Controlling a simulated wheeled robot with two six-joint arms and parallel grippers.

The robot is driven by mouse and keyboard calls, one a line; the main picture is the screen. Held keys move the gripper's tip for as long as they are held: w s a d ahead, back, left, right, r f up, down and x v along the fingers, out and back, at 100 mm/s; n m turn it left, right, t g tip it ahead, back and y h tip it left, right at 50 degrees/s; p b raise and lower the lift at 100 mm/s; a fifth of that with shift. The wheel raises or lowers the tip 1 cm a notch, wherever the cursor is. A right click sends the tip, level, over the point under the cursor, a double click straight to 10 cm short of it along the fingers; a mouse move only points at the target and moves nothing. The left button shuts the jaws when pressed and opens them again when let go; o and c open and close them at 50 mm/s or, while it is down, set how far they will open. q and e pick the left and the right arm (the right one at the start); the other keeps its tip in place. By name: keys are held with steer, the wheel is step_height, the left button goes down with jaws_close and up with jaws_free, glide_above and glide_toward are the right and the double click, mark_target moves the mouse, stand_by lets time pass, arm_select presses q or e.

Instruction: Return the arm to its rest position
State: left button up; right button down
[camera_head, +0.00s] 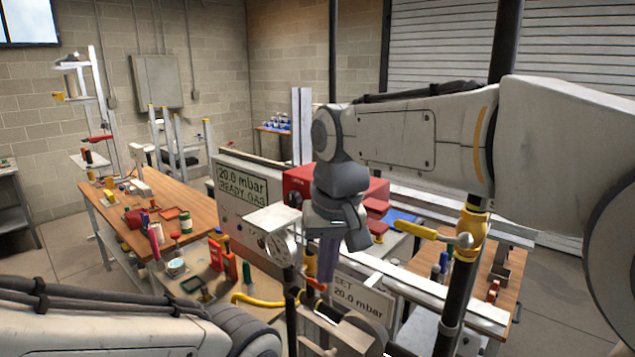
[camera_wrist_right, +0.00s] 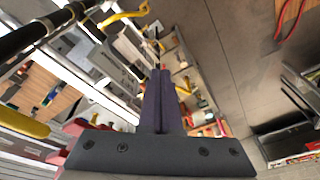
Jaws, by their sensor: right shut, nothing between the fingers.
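My right arm (camera_head: 400,140) reaches in from the right across the bench, with its wrist bent downward. My right gripper (camera_head: 326,278) points down in front of the red box and the panel marked "READY GAS". In the right wrist view the two dark fingers (camera_wrist_right: 161,100) lie together, shut and empty. Pipework partly hides the fingertips in the head view. My left arm (camera_head: 110,325) lies across the lower left corner, and its gripper is out of the picture.
A black vertical pipe with a yellow-handled valve (camera_head: 425,233) stands close to my right arm. A gauge (camera_head: 281,246) and a yellow lever (camera_head: 258,300) are beside the right gripper. A wooden table (camera_head: 180,190) holds several tools at left. Open floor (camera_head: 565,300) shows at right.

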steer(key=s+d+f+n+g+b, duration=0.2)
steer(key=s+f+n+b, duration=0.3)
steer(key=s+f, duration=1.5)
step_height(320, 180, down, 2)
steer(key=shift+s+d+f+n+b, duration=0.3)
steer(key=shift+s+d+b, duration=0.1)
steer(key=shift+d+b, duration=0.1)
